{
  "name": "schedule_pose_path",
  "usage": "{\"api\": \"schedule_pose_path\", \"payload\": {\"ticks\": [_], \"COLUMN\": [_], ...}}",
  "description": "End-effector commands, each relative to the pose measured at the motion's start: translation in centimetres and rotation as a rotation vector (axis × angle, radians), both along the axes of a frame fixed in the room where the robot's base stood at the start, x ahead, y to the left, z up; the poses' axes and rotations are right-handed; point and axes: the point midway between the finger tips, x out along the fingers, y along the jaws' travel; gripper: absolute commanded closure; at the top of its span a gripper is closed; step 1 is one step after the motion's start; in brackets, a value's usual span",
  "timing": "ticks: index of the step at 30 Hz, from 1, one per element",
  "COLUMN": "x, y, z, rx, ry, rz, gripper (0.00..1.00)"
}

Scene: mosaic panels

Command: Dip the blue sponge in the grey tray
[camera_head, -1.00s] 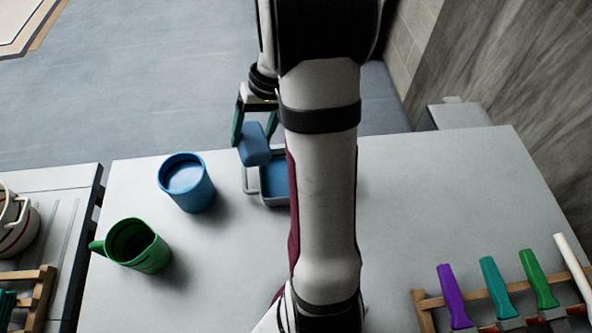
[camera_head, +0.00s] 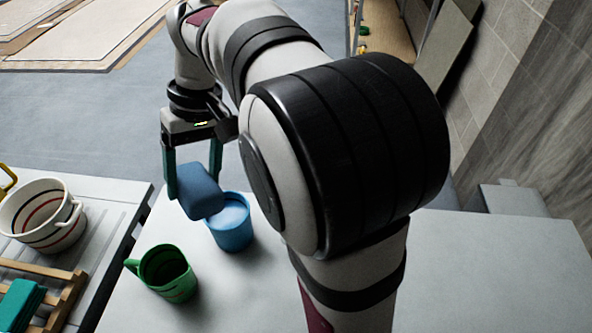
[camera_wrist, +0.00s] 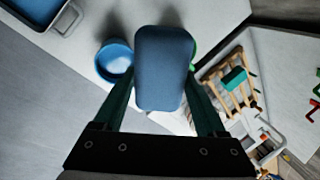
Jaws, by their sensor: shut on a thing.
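The blue sponge (camera_head: 200,191) is held tilted between the green fingers of my gripper (camera_head: 193,178), above the table beside the blue cup. In the wrist view the sponge (camera_wrist: 163,68) fills the space between the fingers of my gripper (camera_wrist: 158,95). The grey tray (camera_wrist: 68,20) shows in the wrist view's top left corner, with blue liquid inside, apart from the sponge. My arm hides the tray in the head view.
A blue cup (camera_head: 231,234) with blue liquid and a green mug (camera_head: 170,279) stand on the white table. A striped pot (camera_head: 40,228) and a wooden rack (camera_head: 62,302) are on the left counter. The table's right side is clear where visible.

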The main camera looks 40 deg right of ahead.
Motion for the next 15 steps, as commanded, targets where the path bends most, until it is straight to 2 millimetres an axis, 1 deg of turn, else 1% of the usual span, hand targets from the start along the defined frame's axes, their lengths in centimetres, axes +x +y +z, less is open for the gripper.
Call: {"api": "schedule_pose_path", "payload": {"ticks": [5,10,15], "x": [-0.3,-1.0,-1.1], "y": [-0.3,-1.0,-1.1], "z": [0.0,0.0,0.0], "rx": [0.000,0.000,0.000], "ry": [-0.001,0.000,0.000], "rz": [-0.001,-0.002,0.000], "gripper": [0.71,0.71,0.71]}}
